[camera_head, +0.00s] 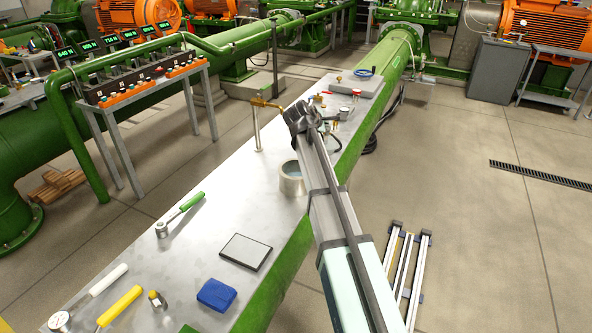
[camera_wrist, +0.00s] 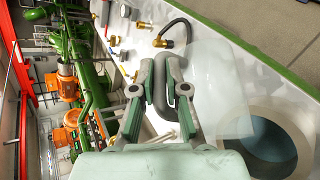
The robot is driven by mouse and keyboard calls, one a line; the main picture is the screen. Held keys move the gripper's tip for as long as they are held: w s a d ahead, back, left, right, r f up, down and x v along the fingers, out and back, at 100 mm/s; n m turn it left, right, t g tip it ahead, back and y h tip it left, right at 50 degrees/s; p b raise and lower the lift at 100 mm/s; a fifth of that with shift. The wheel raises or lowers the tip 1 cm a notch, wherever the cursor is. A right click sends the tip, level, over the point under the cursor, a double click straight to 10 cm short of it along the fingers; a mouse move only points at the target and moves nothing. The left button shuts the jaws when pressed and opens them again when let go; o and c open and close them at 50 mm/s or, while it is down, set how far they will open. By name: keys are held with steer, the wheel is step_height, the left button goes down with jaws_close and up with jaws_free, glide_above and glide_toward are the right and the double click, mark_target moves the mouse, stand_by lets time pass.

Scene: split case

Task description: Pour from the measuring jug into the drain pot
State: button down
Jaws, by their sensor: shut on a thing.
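In the wrist view, my gripper (camera_wrist: 160,98) is shut on the grey handle of the measuring jug (camera_wrist: 222,88). The jug is pale and see-through, and its body extends to the right of the fingers. I cannot tell its exact tilt or what liquid is in it. The drain pot (camera_wrist: 303,126) is a pale round vessel with a blue-grey inside, just below the jug in that view. In the head view, the drain pot (camera_head: 290,187) stands on the bench, left of my arm. My gripper (camera_head: 301,118) is beyond it; the jug is hard to make out there.
The long metal bench (camera_head: 200,245) holds a green-handled tool (camera_head: 188,205), a dark-edged tablet-like plate (camera_head: 246,251) and a blue block (camera_head: 217,295) nearer me. The bench left of the pot is clear.

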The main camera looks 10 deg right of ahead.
steer(key=shift+s+a+r+b, duration=0.15)
steer(key=shift+a+r+b, duration=0.15)
steer(key=shift+b, duration=0.4)
stand_by(0.3)
steer(key=shift+s+a+r+n+t+h+b, duration=0.15)
steer(key=shift+s+a+t+h+b, duration=0.1)
steer(key=shift+a+b, duration=0.15)
steer(key=shift+s+a+r+n+t+h+b, duration=0.1)
steer(key=shift+s+a+r+t+h+b, duration=0.1)
steer(key=shift+a+h+b, duration=0.2)
steer(key=shift+s+a+r+n+t+h+b, duration=0.1)
steer(key=shift+s+a+r+t+h+b, duration=0.15)
steer(key=shift+a, duration=0.25)
stand_by(1.1)
steer(key=shift+s+a+r+n+t+h+b, duration=0.1)
steer(key=shift+s+a+r+t+h+b, duration=0.25)
steer(key=shift+b, duration=0.55)
steer(key=shift+s+a+r+n+t+h+b, duration=0.2)
steer(key=shift+a+h+b, duration=0.3)
steer(key=shift+b, duration=0.4)
steer(key=shift+s+a+r+n+t+h+b, duration=0.15)
steer(key=shift+a+t+h+b, duration=0.15)
steer(key=shift+a+b, duration=0.45)
stand_by(2.0)
